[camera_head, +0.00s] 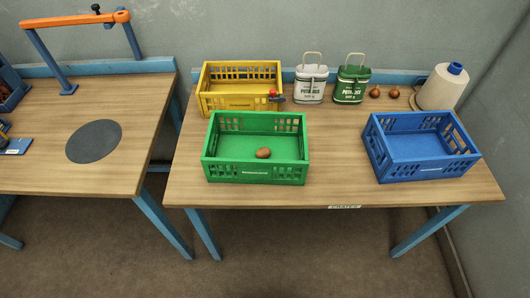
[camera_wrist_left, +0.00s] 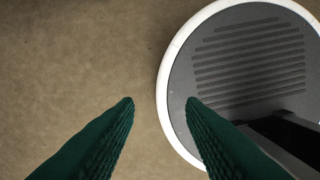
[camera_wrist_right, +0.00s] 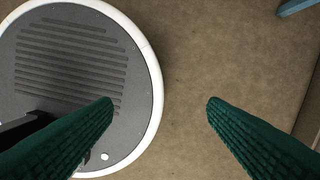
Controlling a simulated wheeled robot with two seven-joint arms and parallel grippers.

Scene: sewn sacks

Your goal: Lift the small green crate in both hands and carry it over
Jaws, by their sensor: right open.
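The small green crate (camera_head: 256,173) stands on the right-hand wooden table, at its front left. One brown potato (camera_head: 263,153) lies inside it on the crate floor. Neither gripper shows in the head view. In the left wrist view my left gripper (camera_wrist_left: 160,101) has its two green fingers apart with nothing between them, above the floor and my round base. In the right wrist view my right gripper (camera_wrist_right: 159,101) is open and empty, also above the floor and my base. Both grippers are away from the crate.
A yellow crate (camera_head: 240,103) stands close behind the green one. A blue crate (camera_head: 423,172) stands at the right. A white sack (camera_head: 310,86), a green sack (camera_head: 351,86), two potatoes and a spool (camera_head: 441,88) line the back. The table (camera_head: 340,165) is clear between green and blue crates.

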